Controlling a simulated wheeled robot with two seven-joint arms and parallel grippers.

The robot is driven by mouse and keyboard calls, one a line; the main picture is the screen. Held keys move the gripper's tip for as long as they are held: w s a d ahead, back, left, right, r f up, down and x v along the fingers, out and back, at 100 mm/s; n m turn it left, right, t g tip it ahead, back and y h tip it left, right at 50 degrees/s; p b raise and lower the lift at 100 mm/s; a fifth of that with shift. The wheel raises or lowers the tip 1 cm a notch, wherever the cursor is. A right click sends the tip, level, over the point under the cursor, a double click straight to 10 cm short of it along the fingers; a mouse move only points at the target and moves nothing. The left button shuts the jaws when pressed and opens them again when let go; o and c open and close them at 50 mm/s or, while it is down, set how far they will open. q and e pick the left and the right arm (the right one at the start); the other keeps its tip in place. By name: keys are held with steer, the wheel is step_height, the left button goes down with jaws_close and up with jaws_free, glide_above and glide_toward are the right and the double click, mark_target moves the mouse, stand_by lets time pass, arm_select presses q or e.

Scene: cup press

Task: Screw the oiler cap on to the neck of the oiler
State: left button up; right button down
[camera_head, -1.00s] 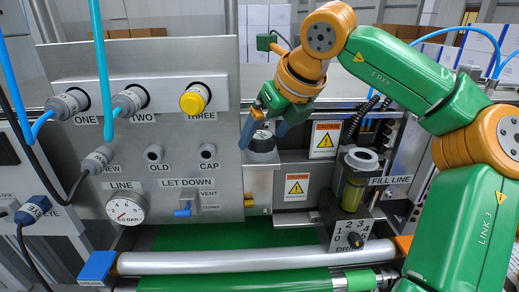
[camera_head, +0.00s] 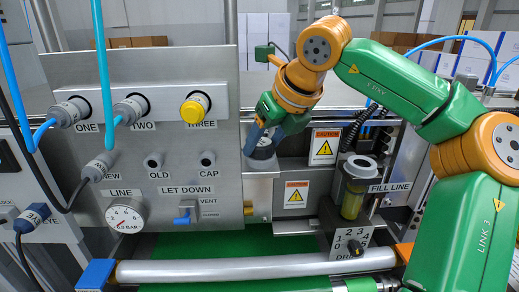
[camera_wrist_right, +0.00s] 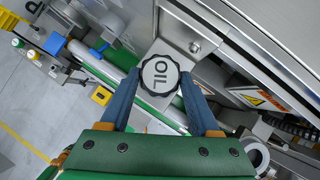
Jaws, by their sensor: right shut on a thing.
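The oiler cap (camera_wrist_right: 160,76) is a dark, scalloped round cap with OIL on its pale top. My right gripper (camera_wrist_right: 158,88) is shut on it, one blue finger on each side. In the head view the right gripper (camera_head: 262,137) points down over the cap (camera_head: 262,152), at a steel ledge left of the oiler. I cannot tell whether the cap touches the ledge. The oiler (camera_head: 354,190), with yellow oil inside and a grey open neck on top, stands at the right, apart from the gripper. Its neck (camera_wrist_right: 256,154) also shows in the wrist view. My left gripper is out of view.
A steel panel (camera_head: 150,100) with knobs and hose plugs stands left of the gripper. A caution plate (camera_head: 325,143) lies between the gripper and the oiler. A drip dial (camera_head: 354,246) is below the oiler. A horizontal roller (camera_head: 250,265) crosses the front.

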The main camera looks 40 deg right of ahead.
mark_target(264, 144)
steer(key=shift+r+p, duration=0.55)
steer(key=shift+r, duration=0.05)
steer(key=shift+r+p, duration=1)
steer(key=shift+r, duration=0.05)
steer(key=shift+r+p, duration=0.25)
steer(key=shift+p, duration=0.05)
step_height(264, 144, up, 5)
steer(key=p, duration=0.5)
steer(key=s+d+f+b, duration=0.2)
steer(key=s+d+b, duration=0.2)
steer(key=s+d, duration=1)
steer(key=shift+s+d, duration=0.25)
steer(key=shift+s, duration=0.1)
steer(key=shift+f, duration=0.1)
